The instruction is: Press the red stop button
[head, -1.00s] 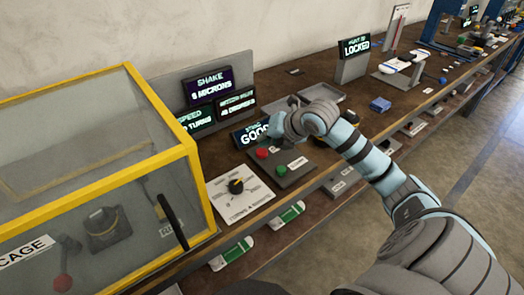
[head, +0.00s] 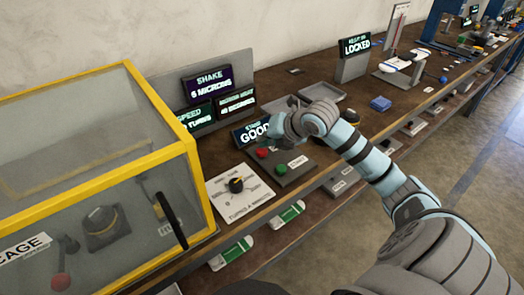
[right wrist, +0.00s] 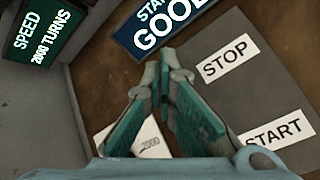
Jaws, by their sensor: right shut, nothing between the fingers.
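The red stop button (head: 263,153) sits on a dark grey control plate (head: 296,172), left of the green start button (head: 281,169). My right gripper (head: 271,142) is just above and behind the red button in the head view, its fingers pointing down. I cannot tell whether it touches the button. In the right wrist view the gripper's fingers (right wrist: 164,70) are together and empty. There the STOP label (right wrist: 228,59) lies right of the fingertips, and the red button is hidden. My left gripper is not in view.
A lit GOOD sign (head: 251,133) stands close behind the fingers. A dial card (head: 238,192) lies left of the plate, beside a yellow-framed clear cage (head: 160,155). Display screens (head: 208,85) stand behind. A grey tray (head: 322,91) is further back.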

